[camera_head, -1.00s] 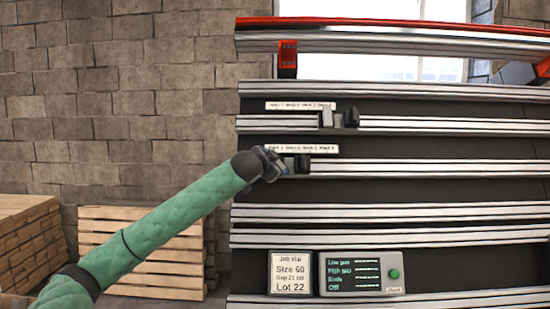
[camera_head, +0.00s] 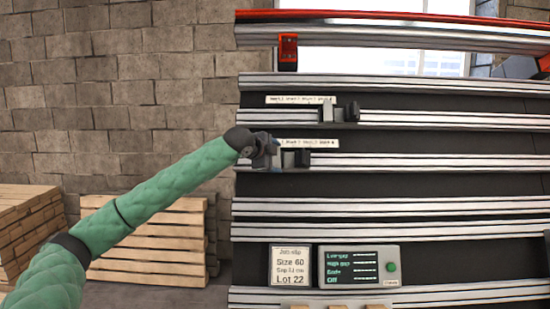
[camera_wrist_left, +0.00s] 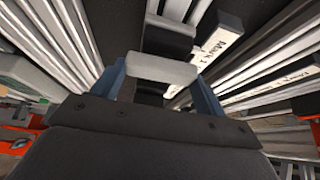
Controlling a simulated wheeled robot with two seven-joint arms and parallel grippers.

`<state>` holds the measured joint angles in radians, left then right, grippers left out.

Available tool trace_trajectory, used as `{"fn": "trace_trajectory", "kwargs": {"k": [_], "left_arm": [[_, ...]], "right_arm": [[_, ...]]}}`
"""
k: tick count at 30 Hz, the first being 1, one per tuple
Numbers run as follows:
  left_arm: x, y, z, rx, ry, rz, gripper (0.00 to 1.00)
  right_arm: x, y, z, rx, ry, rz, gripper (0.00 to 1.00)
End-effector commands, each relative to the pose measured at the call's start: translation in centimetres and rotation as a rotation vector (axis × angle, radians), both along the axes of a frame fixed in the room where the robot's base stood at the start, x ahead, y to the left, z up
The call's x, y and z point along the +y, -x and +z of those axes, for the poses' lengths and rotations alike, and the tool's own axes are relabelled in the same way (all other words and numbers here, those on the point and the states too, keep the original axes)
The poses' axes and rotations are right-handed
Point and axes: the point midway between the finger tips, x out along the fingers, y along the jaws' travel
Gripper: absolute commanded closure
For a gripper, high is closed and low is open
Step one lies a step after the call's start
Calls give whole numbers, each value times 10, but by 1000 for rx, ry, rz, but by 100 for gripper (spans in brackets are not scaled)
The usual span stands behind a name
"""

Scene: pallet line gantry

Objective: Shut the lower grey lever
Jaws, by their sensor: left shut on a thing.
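The lower grey lever (camera_head: 288,158) is on the lower labelled rail, just left of a black block (camera_head: 303,158). In the head view it is small and partly hidden by my left gripper (camera_head: 274,154). In the left wrist view the pale grey lever end (camera_wrist_left: 162,68) sits between the two blue fingers of my left gripper (camera_wrist_left: 160,85), which is shut on it. The black block (camera_wrist_left: 168,36) shows just beyond it. The upper grey lever (camera_head: 326,112) stands on the rail above, beside another black block. My right gripper is not in view.
A white label strip (camera_head: 310,143) runs just above the lower lever. A job slip (camera_head: 290,265) and a grey display box (camera_head: 360,265) with a green button stand lower down. A red block (camera_head: 288,52) hangs under the top beam. Wooden pallets (camera_head: 150,240) stand at the left.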

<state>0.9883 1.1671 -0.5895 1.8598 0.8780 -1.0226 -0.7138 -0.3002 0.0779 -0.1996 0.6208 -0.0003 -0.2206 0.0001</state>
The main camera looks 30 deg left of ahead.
Motion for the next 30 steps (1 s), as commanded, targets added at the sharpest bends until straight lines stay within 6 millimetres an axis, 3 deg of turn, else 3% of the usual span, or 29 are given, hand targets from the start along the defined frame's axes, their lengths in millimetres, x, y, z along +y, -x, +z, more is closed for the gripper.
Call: {"fn": "trace_trajectory", "kwargs": {"k": [19, 20, 21, 30], "left_arm": [[-1, 0, -1, 26, -41, -26, 50], [-1, 0, -1, 26, -41, -26, 25], [-1, 0, -1, 26, -41, -26, 18], [0, 1, 0, 25, -41, -25, 18]], "right_arm": [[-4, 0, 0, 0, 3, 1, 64], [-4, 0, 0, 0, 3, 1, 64], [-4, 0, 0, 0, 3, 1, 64], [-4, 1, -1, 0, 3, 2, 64]]}}
